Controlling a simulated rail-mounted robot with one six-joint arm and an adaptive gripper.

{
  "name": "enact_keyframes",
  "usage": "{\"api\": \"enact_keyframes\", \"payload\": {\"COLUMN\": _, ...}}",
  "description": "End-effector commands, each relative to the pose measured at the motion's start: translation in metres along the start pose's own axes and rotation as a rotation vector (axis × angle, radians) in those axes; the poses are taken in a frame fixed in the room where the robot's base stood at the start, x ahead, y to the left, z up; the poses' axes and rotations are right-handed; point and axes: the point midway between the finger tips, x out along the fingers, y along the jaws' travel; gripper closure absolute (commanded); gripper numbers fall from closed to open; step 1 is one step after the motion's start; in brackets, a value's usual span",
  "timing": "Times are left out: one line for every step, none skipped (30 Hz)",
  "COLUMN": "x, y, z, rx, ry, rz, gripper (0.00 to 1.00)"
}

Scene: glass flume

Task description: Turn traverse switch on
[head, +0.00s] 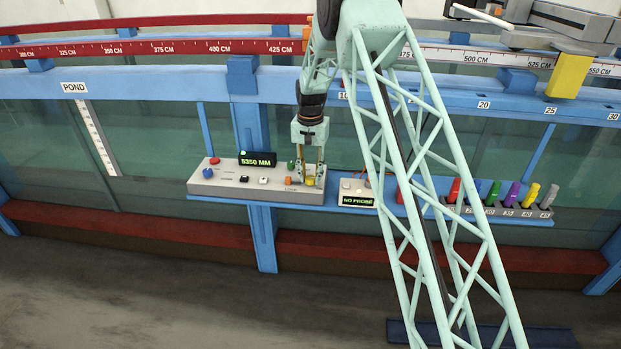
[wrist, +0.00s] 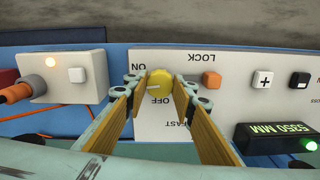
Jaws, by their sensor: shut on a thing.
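A yellow knob (wrist: 159,82) sits on the pale control panel (wrist: 205,120), with upside-down ON and OFF labels beside it in the wrist view. No label naming the traverse is legible. My gripper (wrist: 160,88) points down at the panel and is shut on the yellow knob, one finger on each side of it. I cannot make out a pointer mark on the knob. In the head view my gripper (head: 311,178) is at the right end of the panel (head: 225,187), its fingers partly hiding the knob.
A NO PROBE box (head: 357,193) and several coloured probes (head: 493,194) stand to the right.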

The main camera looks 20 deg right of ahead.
Motion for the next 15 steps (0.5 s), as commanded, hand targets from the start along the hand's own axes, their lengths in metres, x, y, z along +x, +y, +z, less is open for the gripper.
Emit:
{"api": "enact_keyframes", "payload": {"x": 0.0005, "y": -0.0001, "z": -0.0001, "rx": 0.026, "ry": 0.000, "rz": 0.000, "gripper": 0.86}}
{"api": "enact_keyframes", "payload": {"x": 0.0004, "y": -0.0002, "z": -0.0001, "rx": 0.041, "ry": 0.000, "rz": 0.000, "gripper": 0.86}}
{"api": "enact_keyframes", "payload": {"x": 0.0003, "y": -0.0002, "z": -0.0002, "rx": 0.061, "ry": 0.001, "rz": 0.000, "gripper": 0.86}}
{"api": "enact_keyframes", "payload": {"x": 0.0003, "y": -0.0002, "z": -0.0002, "rx": 0.073, "ry": 0.001, "rz": 0.000, "gripper": 0.86}}
{"api": "enact_keyframes", "payload": {"x": 0.0002, "y": -0.0002, "z": -0.0002, "rx": 0.085, "ry": 0.001, "rz": 0.000, "gripper": 0.86}}
{"api": "enact_keyframes", "payload": {"x": 0.0001, "y": -0.0003, "z": -0.0002, "rx": 0.100, "ry": 0.001, "rz": 0.000, "gripper": 0.86}}
{"api": "enact_keyframes", "payload": {"x": 0.0000, "y": -0.0003, "z": -0.0002, "rx": 0.109, "ry": 0.001, "rz": 0.000, "gripper": 0.86}}
{"api": "enact_keyframes", "payload": {"x": 0.0000, "y": -0.0003, "z": -0.0003, "rx": 0.117, "ry": 0.001, "rz": 0.000, "gripper": 0.86}}
{"api": "enact_keyframes", "payload": {"x": -0.0001, "y": -0.0004, "z": -0.0003, "rx": 0.127, "ry": 0.001, "rz": 0.000, "gripper": 0.86}}
{"api": "enact_keyframes", "payload": {"x": -0.0001, "y": -0.0004, "z": -0.0003, "rx": 0.132, "ry": 0.001, "rz": 0.000, "gripper": 0.86}}
{"api": "enact_keyframes", "payload": {"x": -0.0002, "y": -0.0004, "z": -0.0003, "rx": 0.137, "ry": 0.001, "rz": 0.000, "gripper": 0.86}}
{"api": "enact_keyframes", "payload": {"x": -0.0002, "y": -0.0004, "z": -0.0003, "rx": 0.142, "ry": 0.001, "rz": 0.000, "gripper": 0.86}}
{"api": "enact_keyframes", "payload": {"x": -0.0003, "y": -0.0004, "z": -0.0003, "rx": 0.146, "ry": 0.001, "rz": 0.000, "gripper": 0.86}}
{"api": "enact_keyframes", "payload": {"x": -0.0003, "y": -0.0004, "z": -0.0003, "rx": 0.148, "ry": 0.001, "rz": 0.000, "gripper": 0.86}}
{"api": "enact_keyframes", "payload": {"x": -0.0004, "y": -0.0004, "z": -0.0003, "rx": 0.150, "ry": 0.001, "rz": 0.000, "gripper": 0.86}}
